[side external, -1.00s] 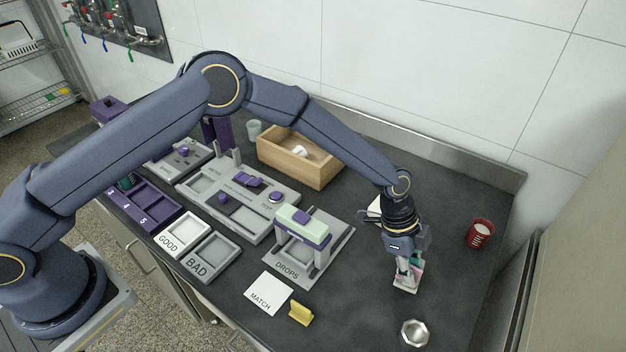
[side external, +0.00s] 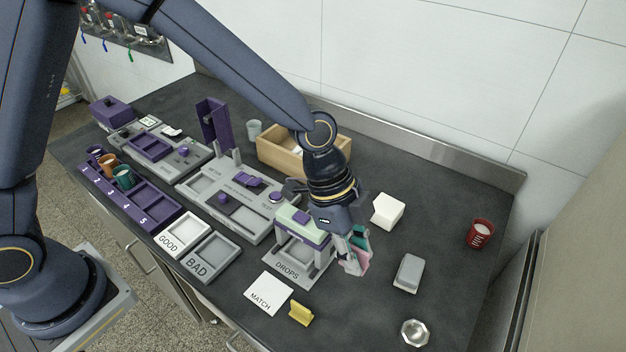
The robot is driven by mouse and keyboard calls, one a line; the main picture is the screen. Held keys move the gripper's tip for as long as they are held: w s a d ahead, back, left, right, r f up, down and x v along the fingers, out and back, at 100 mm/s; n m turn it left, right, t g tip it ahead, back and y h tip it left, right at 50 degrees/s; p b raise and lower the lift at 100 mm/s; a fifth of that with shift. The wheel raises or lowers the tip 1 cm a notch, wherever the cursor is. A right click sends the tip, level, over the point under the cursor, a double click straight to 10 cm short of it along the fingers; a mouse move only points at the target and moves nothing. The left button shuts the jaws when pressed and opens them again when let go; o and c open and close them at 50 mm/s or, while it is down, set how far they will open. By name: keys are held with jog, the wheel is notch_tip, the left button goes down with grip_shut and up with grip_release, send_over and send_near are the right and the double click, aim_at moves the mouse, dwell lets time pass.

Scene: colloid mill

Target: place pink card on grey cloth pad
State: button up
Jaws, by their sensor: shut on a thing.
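My gripper (side external: 353,250) is shut on the pink card (side external: 363,262) and holds it tilted above the counter, beside the DROPS stand. The fingers hide part of the card, and some teal shows beside the pink. The grey cloth pad (side external: 409,273) lies on the dark counter to the right of my gripper, apart from the card. Nothing is seen on top of the pad.
A white block (side external: 388,211) stands behind the pad, and a red cup (side external: 480,233) is to the right. A metal bowl (side external: 415,332) and a yellow piece (side external: 301,313) are in front. The DROPS stand (side external: 288,269) is close on the left.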

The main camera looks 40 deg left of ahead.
jog(key=shift+w+a+r+n+t, duration=0.1)
jog(key=shift+n+t, duration=0.2)
jog(key=shift+n, duration=0.3)
jog(key=w+n, duration=0.1)
jog(key=n, duration=0.1)
jog(key=n+t, duration=0.1)
send_near(420, 269)
jog(key=shift+w+d+f, duration=0.1)
jog(key=shift+d+f, duration=0.65)
jog(key=shift+d, duration=0.15)
jog(key=shift+w+d+f, duration=0.2)
jog(key=shift+w+f, duration=0.05)
jog(key=shift+f, duration=1.7)
